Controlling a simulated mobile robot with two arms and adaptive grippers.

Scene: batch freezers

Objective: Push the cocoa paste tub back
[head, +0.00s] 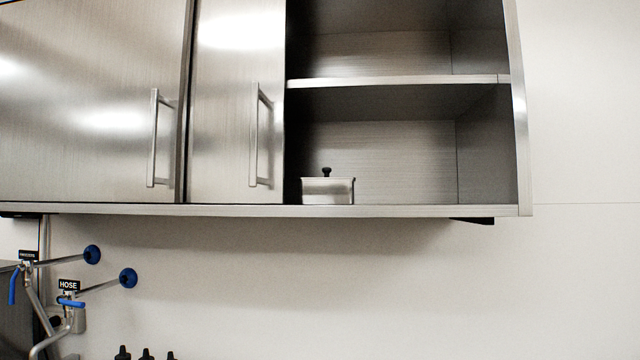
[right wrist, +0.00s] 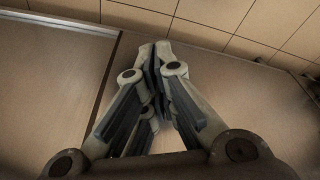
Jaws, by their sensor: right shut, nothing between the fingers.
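A small steel tub (head: 328,191) with a lid and a black knob stands upright on the bottom shelf of the open wall cabinet in the head view, taken to be the cocoa paste tub. It is at the left of the opening, close to the front edge and beside the steel door. My right gripper (right wrist: 160,50) shows only in the right wrist view, with its fingers together and empty. It is apart from the tub, which that view does not show. My left gripper is in neither view.
The cabinet's bottom shelf edge (head: 420,210) runs below the tub. A middle shelf (head: 400,81) is above it, and the cabinet's right wall bounds the opening. Steel doors with bar handles (head: 255,135) are at left. Blue-handled hose taps (head: 72,302) and black bottle tops (head: 146,354) are below.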

